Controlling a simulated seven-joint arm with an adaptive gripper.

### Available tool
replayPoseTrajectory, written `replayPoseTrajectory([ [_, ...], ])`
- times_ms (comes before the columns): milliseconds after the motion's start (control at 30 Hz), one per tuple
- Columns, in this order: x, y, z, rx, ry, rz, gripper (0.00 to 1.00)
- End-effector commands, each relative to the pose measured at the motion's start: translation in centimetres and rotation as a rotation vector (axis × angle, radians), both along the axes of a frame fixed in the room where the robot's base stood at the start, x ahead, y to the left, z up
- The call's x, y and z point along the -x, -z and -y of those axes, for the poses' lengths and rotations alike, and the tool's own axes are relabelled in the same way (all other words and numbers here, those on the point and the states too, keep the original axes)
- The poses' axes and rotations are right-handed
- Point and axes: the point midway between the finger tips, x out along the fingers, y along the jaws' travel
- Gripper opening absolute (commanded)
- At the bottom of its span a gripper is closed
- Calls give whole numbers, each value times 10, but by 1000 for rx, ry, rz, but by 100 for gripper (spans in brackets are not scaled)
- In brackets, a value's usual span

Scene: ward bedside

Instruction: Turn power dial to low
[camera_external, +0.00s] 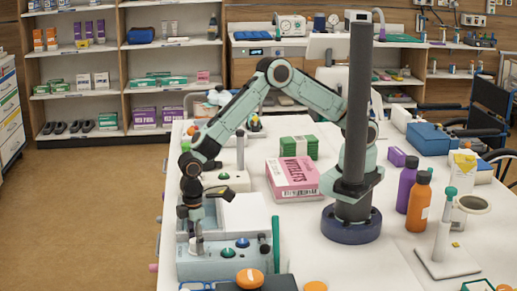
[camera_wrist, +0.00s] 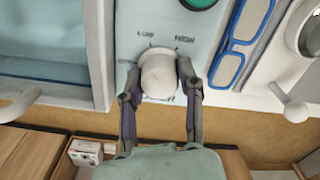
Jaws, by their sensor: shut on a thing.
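The power dial (camera_wrist: 160,73) is a round white knob on a pale panel in the wrist view. Printed words that look like LOW, at its upper left, and HIGH, at its upper right, stand beyond it. My gripper (camera_wrist: 160,88) has one dark finger on each side of the knob and is shut on it. I cannot tell which way the dial points. In the external view my gripper (camera_external: 195,238) reaches down to the left part of the grey-blue device (camera_external: 207,268), and the knob is small there.
A pink box (camera_external: 292,178) lies behind.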

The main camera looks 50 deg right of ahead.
Motion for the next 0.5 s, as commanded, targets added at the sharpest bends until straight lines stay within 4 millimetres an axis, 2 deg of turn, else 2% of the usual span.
replayPoseTrajectory([
  [233,0,1,0,1,115,-1,0],
  [500,0,1,0,1,164,0,0],
])
